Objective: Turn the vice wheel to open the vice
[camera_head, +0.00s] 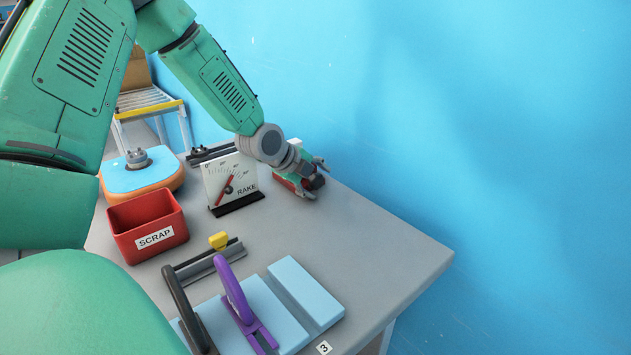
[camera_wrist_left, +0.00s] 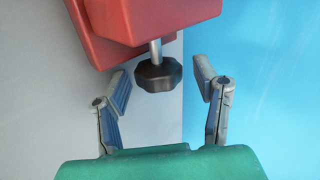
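The vice (camera_wrist_left: 128,25) is a red block in the left wrist view, with a metal shaft coming out of it. The dark, lobed vice wheel (camera_wrist_left: 158,75) sits on the end of that shaft. My left gripper (camera_wrist_left: 160,82) is open, with one finger on each side of the wheel and a gap on both sides. In the head view my left gripper (camera_head: 316,178) is at the far right part of the table, at the red vice (camera_head: 290,184), and partly covers it. The wheel is hard to make out there. My right gripper is not in view.
A RAKE dial gauge (camera_head: 230,184) stands left of the vice. A red SCRAP bin (camera_head: 147,226), a blue-topped orange board (camera_head: 142,174), a purple-handled tool (camera_head: 236,296) and light-blue blocks (camera_head: 306,291) are on the grey table (camera_head: 375,255). The table's right part is clear. A blue wall (camera_head: 480,120) is behind.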

